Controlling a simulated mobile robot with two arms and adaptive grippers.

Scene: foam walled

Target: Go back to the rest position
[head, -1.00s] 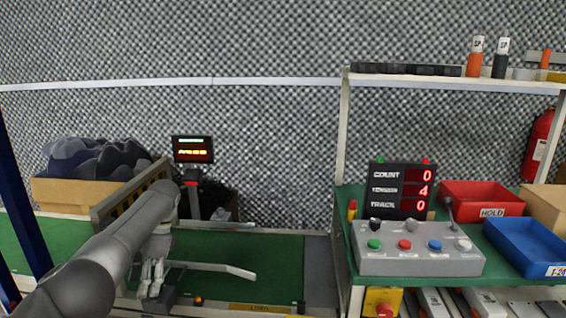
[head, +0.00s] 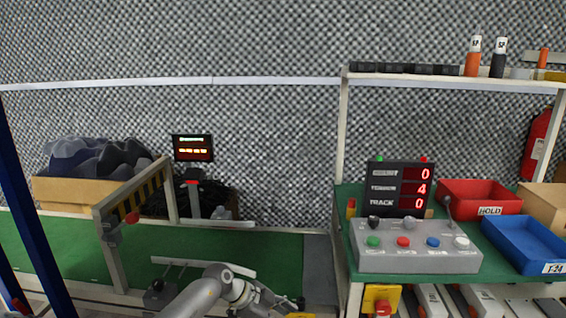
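My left arm comes in at the bottom of the head view, bent at a grey joint. My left gripper (head: 292,303) is low at the bottom edge, pointing right, in front of the green conveyor belt (head: 285,262). It is small and partly cut off by the frame, so I cannot tell whether its fingers are open or shut. I see nothing clearly held in it. My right gripper is not in view.
A striped gate (head: 135,200) spans the belt at left, with a box of dark foam pieces (head: 85,185) behind. At right, a bench carries a button box (head: 415,258), a counter display (head: 400,188), a red bin (head: 480,203) and a blue bin (head: 525,247).

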